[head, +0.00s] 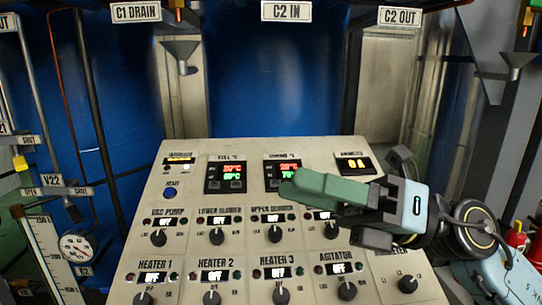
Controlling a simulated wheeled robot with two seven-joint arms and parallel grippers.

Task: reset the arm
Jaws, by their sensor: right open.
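My right gripper (290,187) comes in from the right over the sloped control panel (185,225). Its green fingers point left, and one finger lies partly behind the other in this view. It is open with nothing visible between the fingers. It covers part of the panel's right side, including part of the display row and a knob. I cannot tell how far above the panel it is. My left gripper is not in view.
The panel carries several black knobs, such as the Heater 1 knob (143,298), and a blue button (169,193). A round gauge (76,247) stands at the left. Metal funnels (181,52) hang behind. A red-topped item (516,236) is at far right.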

